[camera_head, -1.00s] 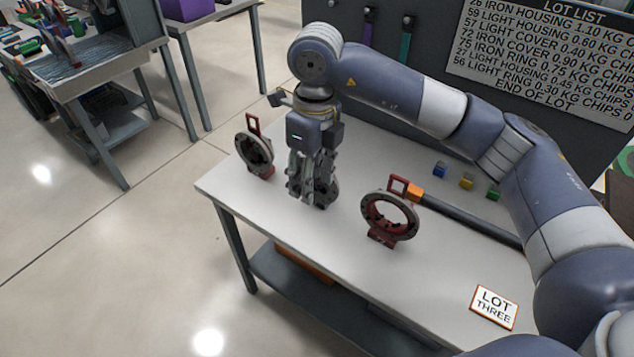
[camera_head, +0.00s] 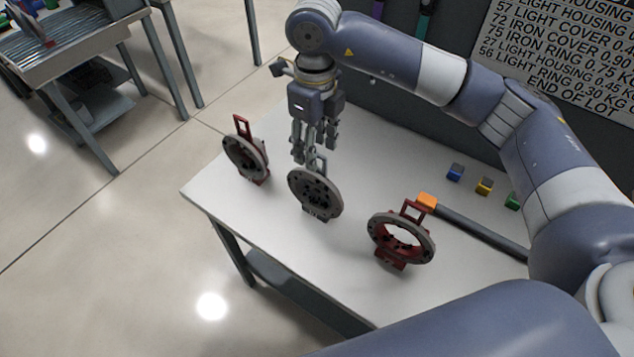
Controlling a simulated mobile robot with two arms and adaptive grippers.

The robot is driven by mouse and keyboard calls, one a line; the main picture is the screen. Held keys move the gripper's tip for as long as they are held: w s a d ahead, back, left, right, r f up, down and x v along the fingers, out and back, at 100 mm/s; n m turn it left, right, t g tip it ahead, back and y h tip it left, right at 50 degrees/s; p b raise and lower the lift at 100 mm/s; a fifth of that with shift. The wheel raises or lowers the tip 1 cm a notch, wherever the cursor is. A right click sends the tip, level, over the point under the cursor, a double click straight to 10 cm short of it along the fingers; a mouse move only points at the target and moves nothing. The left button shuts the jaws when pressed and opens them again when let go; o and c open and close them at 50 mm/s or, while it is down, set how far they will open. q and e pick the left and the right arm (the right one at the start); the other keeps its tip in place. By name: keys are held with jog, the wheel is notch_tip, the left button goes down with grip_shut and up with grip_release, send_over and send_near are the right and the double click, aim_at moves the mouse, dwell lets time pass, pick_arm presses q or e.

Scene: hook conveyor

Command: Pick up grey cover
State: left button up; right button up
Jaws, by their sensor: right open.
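The grey cover (camera_head: 316,196) is a dark grey disc with holes. It stands tilted on the white table between two ring-shaped parts, with a grey loop handle on top. My right gripper (camera_head: 312,162) points down at the cover's top edge, with its fingers apart around or just behind the handle. The cover's disc hides part of the fingertips, and I cannot tell if they touch it. My left gripper is not in view.
An orange-ended dark bar (camera_head: 475,230) lies behind the right ring. Small blue, yellow and green blocks (camera_head: 484,186) sit farther back.

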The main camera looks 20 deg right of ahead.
aim_at(316, 174)
jog(key=shift+s+a+f+p, duration=0.1)
jog(key=shift+s+f+p, duration=0.2)
jog(key=shift+f, duration=0.35)
jog(key=shift+s+a+f+p, duration=0.1)
jog(key=shift+s+f, duration=0.3)
jog(key=shift+f, duration=0.2)
jog(key=shift+w+f, duration=0.1)
jog(key=shift+f, duration=0.2)
jog(key=shift+w+d+f+p, duration=0.15)
jog(key=shift+w+f+p, duration=0.15)
jog(key=shift+f+p, duration=0.25)
jog(key=shift+w+d+f+p, duration=0.1)
jog(key=shift+w+f+p, duration=0.25)
jog(key=shift+f, duration=0.3)
notch_tip(316, 174, down, 2)
jog(key=shift+s+f+p, duration=0.1)
jog(key=shift+p, duration=0.2)
jog(key=shift+f, duration=0.25)
jog(key=shift+c, duration=1.1)
grip_shut()
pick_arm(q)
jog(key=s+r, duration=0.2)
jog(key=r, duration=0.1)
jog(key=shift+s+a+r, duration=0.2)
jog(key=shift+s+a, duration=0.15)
